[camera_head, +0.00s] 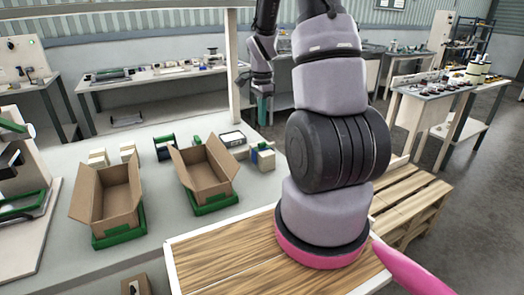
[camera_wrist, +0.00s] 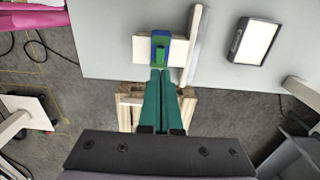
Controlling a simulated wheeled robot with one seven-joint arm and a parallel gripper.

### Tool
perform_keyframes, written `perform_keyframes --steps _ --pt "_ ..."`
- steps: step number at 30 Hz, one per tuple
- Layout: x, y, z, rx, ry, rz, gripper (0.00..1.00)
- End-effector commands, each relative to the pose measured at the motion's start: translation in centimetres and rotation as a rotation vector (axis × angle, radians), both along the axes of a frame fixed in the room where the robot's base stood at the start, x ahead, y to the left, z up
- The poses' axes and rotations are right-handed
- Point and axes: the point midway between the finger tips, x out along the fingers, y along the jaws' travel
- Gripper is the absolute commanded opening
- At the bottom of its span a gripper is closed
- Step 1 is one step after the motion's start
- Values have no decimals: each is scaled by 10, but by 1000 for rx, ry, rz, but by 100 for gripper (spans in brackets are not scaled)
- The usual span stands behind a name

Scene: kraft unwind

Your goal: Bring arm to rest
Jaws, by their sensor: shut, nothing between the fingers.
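My arm stands upright on its pink base ring in the middle of the head view, with its upper part cut off by the top edge. My gripper (camera_head: 263,101) hangs fingers down left of the arm, above the far right part of the grey table (camera_head: 60,262). In the wrist view the green fingers (camera_wrist: 160,72) lie together, shut and empty. A small block with blue and green on it (camera_wrist: 150,48) shows just beyond the fingertips. I cannot tell the exact gap between them.
Two open cardboard boxes (camera_head: 110,195) (camera_head: 207,167) sit in green trays on the table. Small packages and a white-faced device (camera_head: 232,139) stand behind them. A wooden-topped surface (camera_head: 225,255) lies around my base, with a pallet (camera_head: 412,205) to its right. Workbenches (camera_head: 160,76) stand behind.

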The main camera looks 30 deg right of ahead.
Motion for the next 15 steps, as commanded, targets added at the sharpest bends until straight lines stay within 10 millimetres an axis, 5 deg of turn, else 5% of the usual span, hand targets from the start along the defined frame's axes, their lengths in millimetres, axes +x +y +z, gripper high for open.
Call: perform_keyframes --steps 10,15 --pt "0 1 4 0 -7 10 0" --pt "-6 16 47 -2 -73 113 0"
